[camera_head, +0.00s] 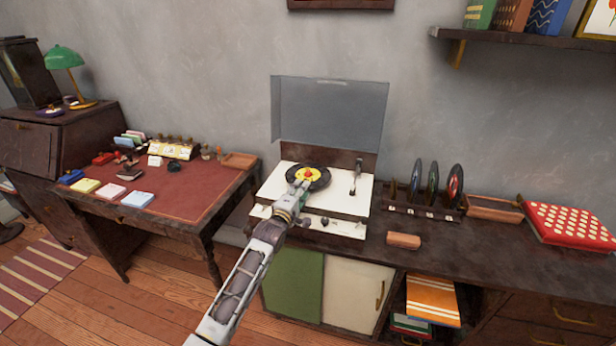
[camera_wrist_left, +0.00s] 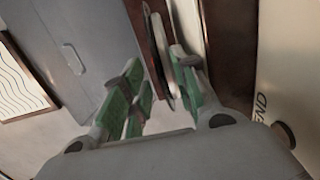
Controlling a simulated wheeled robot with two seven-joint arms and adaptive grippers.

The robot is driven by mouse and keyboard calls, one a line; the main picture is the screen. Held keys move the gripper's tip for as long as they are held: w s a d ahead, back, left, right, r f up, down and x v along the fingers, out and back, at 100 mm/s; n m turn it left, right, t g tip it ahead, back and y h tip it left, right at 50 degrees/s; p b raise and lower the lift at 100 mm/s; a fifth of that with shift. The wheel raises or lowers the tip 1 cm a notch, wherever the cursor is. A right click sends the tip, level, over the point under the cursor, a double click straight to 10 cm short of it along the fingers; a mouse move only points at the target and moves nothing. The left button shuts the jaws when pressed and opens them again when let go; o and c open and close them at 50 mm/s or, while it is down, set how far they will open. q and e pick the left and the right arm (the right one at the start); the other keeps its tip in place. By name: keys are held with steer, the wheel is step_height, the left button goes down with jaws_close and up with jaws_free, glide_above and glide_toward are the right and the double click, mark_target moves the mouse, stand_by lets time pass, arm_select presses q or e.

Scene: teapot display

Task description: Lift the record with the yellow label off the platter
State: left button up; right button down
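The black record with a yellow label (camera_head: 316,176) and a red centre lies on the record player (camera_head: 345,203), at the middle of the head view. The platter under it is hidden. My left gripper (camera_head: 301,185) is at the record's near-left edge and covers part of it. In the left wrist view its green-padded fingers (camera_wrist_left: 163,90) stand apart. A thin dark-edged shape (camera_wrist_left: 160,60) shows edge-on at the gap between them; I cannot tell whether the fingers touch it. My right gripper is not in view.
The tonearm (camera_head: 356,178) stands right of the record. The raised grey lid (camera_head: 330,110) is behind it. A rack with several upright records (camera_head: 432,187) and a small brown block (camera_head: 404,240) are to the right. A red-topped desk (camera_head: 190,186) is left.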

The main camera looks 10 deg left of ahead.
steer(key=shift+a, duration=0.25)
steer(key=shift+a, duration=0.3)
